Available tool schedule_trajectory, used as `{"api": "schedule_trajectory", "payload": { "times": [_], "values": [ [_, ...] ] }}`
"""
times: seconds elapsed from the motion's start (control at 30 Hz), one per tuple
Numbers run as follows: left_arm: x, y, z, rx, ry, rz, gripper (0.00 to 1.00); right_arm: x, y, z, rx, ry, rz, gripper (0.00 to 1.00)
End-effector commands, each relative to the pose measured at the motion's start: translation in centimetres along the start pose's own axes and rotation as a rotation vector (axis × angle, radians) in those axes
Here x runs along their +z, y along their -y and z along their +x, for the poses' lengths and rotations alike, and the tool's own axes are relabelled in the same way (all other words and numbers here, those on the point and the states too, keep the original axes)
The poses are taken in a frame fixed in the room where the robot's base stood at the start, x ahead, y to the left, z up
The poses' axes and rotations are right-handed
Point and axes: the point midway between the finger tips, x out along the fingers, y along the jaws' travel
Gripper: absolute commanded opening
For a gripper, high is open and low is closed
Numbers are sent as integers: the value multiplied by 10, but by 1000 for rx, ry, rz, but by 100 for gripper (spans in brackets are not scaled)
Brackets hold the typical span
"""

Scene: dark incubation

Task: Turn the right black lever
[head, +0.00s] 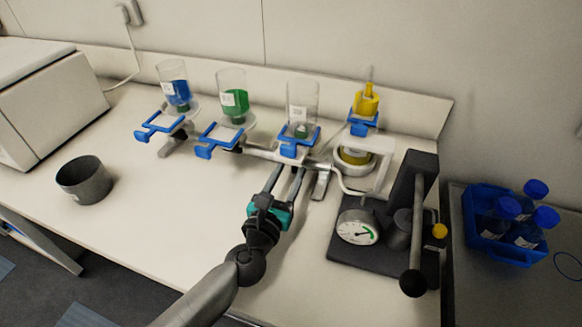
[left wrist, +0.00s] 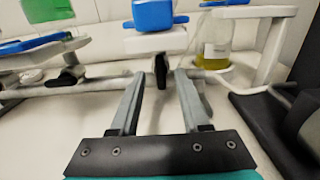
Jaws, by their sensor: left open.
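The right black lever (left wrist: 162,70) hangs under the blue-topped right holder (left wrist: 152,14) of the metal manifold in the left wrist view. My left gripper (left wrist: 160,85) is open, with one finger on each side of the lever in that picture; I cannot tell whether they touch it. In the head view the left gripper (head: 287,170) reaches up to the manifold below the right holder (head: 298,138), and the lever is not clear there. Another black lever (left wrist: 68,76) sits farther left. My right gripper is not in view.
Bottles with blue (head: 178,93) and green (head: 236,103) contents and a clear bottle (head: 302,98) stand over the manifold. A pump with a gauge (head: 357,228) and black-knobbed handle (head: 413,283) stands right of my arm. A dark cup (head: 85,181) is at left; the table between is clear.

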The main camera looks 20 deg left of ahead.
Motion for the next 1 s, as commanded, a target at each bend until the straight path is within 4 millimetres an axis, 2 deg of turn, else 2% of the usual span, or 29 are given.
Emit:
{"api": "schedule_trajectory", "payload": {
  "times": [0.2,0.53,0.93,1.0],
  "values": [
    [0,1,15,-1,-1,-1,46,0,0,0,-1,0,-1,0],
    [0,0,17,-1,0,-1,46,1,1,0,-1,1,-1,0],
    [0,0,17,-1,0,-1,1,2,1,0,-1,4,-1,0],
    [0,0,17,-1,0,-1,0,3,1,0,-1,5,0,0]
  ]
}}
